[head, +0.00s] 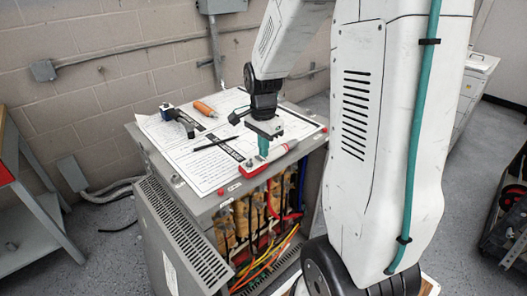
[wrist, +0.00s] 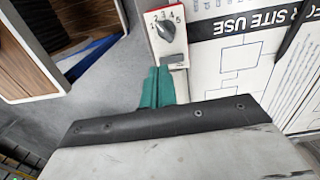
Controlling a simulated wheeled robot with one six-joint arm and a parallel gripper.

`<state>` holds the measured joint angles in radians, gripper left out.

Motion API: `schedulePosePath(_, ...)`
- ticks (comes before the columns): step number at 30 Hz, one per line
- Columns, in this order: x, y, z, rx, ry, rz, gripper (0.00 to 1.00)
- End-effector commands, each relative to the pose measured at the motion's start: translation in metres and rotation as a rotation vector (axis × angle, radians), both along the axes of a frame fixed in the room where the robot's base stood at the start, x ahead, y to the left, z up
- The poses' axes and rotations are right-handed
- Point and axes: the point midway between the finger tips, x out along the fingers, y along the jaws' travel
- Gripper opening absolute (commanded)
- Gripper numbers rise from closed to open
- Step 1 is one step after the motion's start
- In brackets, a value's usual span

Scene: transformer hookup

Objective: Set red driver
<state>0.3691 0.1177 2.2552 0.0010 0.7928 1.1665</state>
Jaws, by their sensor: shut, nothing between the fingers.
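The red driver (head: 254,168) lies near the front right edge of the cabinet top. In the wrist view its pale face (wrist: 172,54) carries a dark dial (wrist: 165,30) with numbers around it and a small dark slot or switch below; a red side shows at the left. The dial's exact setting is hard to tell. My gripper (head: 263,151) has teal fingers pointing down, shut and empty, over the driver. In the wrist view the shut fingers (wrist: 158,84) are at the lower end of its pale face; I cannot tell whether they touch it.
The cabinet (head: 196,204) has an open front with colored cables. Printed sheets (head: 213,158) cover its top. An orange-handled tool (head: 205,109), a dark blue-and-black device (head: 178,119) and a black pen-like stick (head: 216,144) lie there. A bench (head: 42,220) stands at left.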

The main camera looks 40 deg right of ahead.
Motion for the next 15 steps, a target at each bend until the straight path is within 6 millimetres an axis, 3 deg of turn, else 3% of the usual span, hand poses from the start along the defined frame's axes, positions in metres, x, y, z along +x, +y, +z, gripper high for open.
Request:
schedulePosePath(5,-0.0001,0.0000,-0.0122,-0.001,0.000,0.000,0.00)
schedulePosePath(15,0.0000,-0.0001,-0.0136,-0.001,-0.001,0.000,0.00)
